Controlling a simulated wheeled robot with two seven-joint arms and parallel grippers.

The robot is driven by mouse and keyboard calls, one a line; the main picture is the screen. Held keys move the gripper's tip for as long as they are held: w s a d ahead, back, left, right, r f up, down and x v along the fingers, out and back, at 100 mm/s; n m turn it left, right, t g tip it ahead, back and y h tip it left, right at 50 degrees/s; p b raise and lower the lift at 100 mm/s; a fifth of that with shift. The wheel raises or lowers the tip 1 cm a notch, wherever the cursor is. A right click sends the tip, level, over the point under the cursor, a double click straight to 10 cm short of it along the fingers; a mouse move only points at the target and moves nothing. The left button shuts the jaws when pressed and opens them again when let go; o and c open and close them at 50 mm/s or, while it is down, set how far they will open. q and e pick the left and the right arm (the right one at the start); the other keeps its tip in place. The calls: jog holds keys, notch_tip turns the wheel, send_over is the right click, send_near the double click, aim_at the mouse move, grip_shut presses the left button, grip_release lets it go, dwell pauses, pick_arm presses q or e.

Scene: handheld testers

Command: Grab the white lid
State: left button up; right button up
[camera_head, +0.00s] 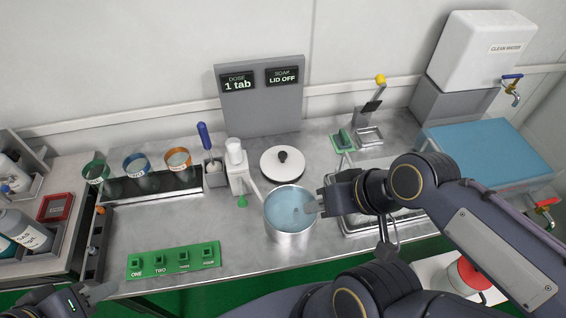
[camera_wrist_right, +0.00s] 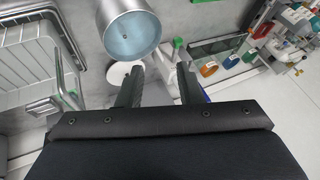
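The white lid (camera_head: 283,163) is round with a black knob and lies flat on the steel counter behind the pot. A small part of the lid shows in the right wrist view (camera_wrist_right: 117,74), partly hidden by the pot and a finger. The steel pot (camera_head: 291,232) holds bluish liquid. My right gripper (camera_head: 312,205) is by the pot's right rim, in front of the lid and apart from it. Its fingers stand apart with nothing gripped in the right wrist view (camera_wrist_right: 160,70). My left gripper (camera_head: 98,292) is at the bottom left corner, far from the lid; its opening is unclear.
A white dispenser bottle (camera_head: 236,167) and a blue-handled tool (camera_head: 204,140) stand left of the lid. A grey sign panel (camera_head: 262,110) stands behind it. A rack (camera_head: 372,222) lies under my right arm. The front-left counter has a green numbered strip (camera_head: 172,262).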

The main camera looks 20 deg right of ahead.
jog(key=o, duration=0.4)
jog(key=shift+w+d+r, duration=0.15)
jog(key=shift+w, duration=0.1)
jog(key=w+d+n+g, duration=0.1)
jog(key=w+n, duration=0.1)
jog(key=w, duration=0.1)
jog(key=w+d+n+h, duration=0.1)
jog(key=w+n, duration=0.1)
jog(key=w, duration=0.2)
jog(key=w+d+n+g+h, duration=0.1)
jog(key=w+n, duration=0.2)
jog(key=shift+w+d+r+g, duration=0.25)
jog(key=shift+d+r+g, duration=0.05)
jog(key=shift+d, duration=0.1)
jog(key=n+g, duration=0.3)
jog(key=n, duration=0.9)
send_over(283, 154)
jog(key=f, duration=1.5)
jog(key=shift+s+d+f, duration=0.3)
jog(key=shift+s+f, duration=0.1)
jog(key=f, duration=0.2)
jog(key=f+p, duration=0.1)
jog(key=f, duration=0.1)
jog(key=w+f+p, duration=0.1)
jog(key=f, duration=0.2)
jog(key=shift+a, duration=0.3)
jog(key=shift+f, duration=0.55)
